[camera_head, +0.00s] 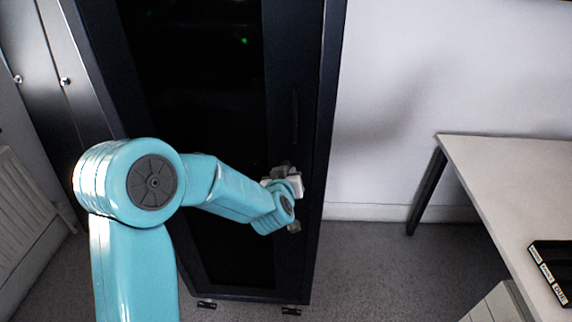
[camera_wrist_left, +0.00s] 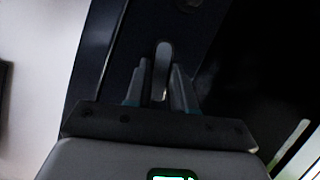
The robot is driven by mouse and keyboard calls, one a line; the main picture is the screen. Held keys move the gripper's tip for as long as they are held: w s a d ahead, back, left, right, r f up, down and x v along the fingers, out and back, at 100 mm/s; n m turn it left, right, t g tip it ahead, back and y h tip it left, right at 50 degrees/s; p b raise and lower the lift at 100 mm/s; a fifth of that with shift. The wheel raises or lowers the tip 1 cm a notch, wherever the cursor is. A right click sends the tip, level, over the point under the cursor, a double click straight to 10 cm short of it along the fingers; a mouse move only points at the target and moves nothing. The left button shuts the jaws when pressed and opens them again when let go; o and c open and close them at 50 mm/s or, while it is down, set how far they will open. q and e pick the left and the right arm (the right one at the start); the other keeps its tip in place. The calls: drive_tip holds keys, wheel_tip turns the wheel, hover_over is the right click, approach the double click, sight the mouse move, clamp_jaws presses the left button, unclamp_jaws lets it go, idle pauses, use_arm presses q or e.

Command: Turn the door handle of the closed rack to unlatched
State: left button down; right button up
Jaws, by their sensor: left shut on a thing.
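The closed rack (camera_head: 325,60) is a tall dark cabinet with a dark glass door, standing in the middle of the head view. My left arm reaches from the left to the right edge of its door, and my left gripper (camera_head: 287,178) is at the handle there, mostly hidden by its own wrist. In the left wrist view the door handle (camera_wrist_left: 162,68) is a grey upright lever between the two fingers of my left gripper (camera_wrist_left: 160,88), which is shut on it. I cannot tell the handle's exact angle relative to the door. My right gripper is in neither view.
A pale table (camera_head: 510,185) with a black box (camera_head: 553,268) on it stands at the right. A dark cabinet with round knobs (camera_head: 65,81) and a white radiator (camera_head: 25,205) are at the left. Carpeted floor (camera_head: 380,265) is clear between rack and table.

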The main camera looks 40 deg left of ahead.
use_arm(q)
drive_tip(key=shift+w+d+r+m+g+y+p, duration=0.15)
drive_tip(key=shift+m+g+y+p, duration=0.25)
drive_tip(key=shift+m+p, duration=0.65)
drive_tip(key=c, duration=1)
unclamp_jaws()
drive_tip(key=shift+o, duration=0.2)
drive_tip(key=v, duration=1.6)
drive_tip(key=shift+s+f+b, duration=0.2)
drive_tip(key=shift+b, duration=0.15)
drive_tip(key=shift+d, duration=0.2)
